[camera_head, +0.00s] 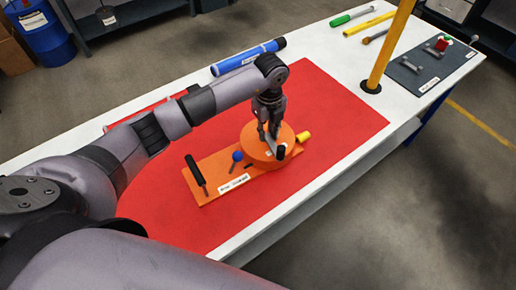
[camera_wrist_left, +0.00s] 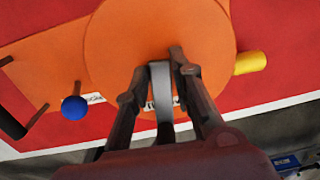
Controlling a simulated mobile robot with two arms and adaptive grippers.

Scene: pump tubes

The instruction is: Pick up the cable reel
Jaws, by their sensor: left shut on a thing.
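An orange round drum (camera_head: 254,152), which looks like the cable reel, sits on an orange base plate (camera_head: 213,185) with a white label. A black knob (camera_head: 280,152) stands at the drum's near edge. The drum fills the top of the left wrist view (camera_wrist_left: 115,45). My left gripper (camera_head: 269,136) points down over the drum from above. In the wrist view its fingers are on both sides of a narrow grey bar (camera_wrist_left: 161,100) over the drum, and it is shut on that bar. The fingers partly hide the drum's middle. My right gripper is not in view.
A red mat (camera_head: 335,110) covers much of the white table. A blue tube (camera_head: 248,57) lies behind; a yellow pole (camera_head: 392,48) stands right.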

